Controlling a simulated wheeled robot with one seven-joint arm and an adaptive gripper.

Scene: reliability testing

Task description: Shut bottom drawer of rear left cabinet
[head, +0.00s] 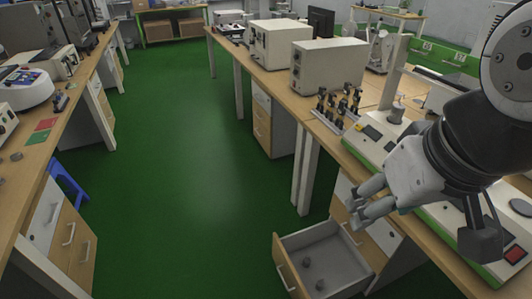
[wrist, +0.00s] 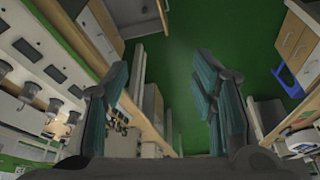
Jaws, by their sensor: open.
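An open drawer (head: 290,282) with a wooden front and grey inside juts out at the bottom of the head view. It belongs to a cabinet (head: 378,232) under the right-hand bench. A few small dark round items lie in it. The cabinet's lower part is cut off or hidden, so I cannot tell if this is its bottom drawer. My gripper (head: 362,205) is open and empty, and appears above and behind the open drawer, near the bench's front edge. In the wrist view my gripper's fingers (wrist: 165,75) are spread apart; a wooden drawer front shows at the top.
A farther cabinet (head: 272,122) under the right bench has its drawers shut. A left cabinet (head: 62,232) also appears shut, with a blue stool (head: 67,183) behind it. The right bench (head: 314,110) carries instruments close to my arm. The green floor (head: 185,190) between benches is clear.

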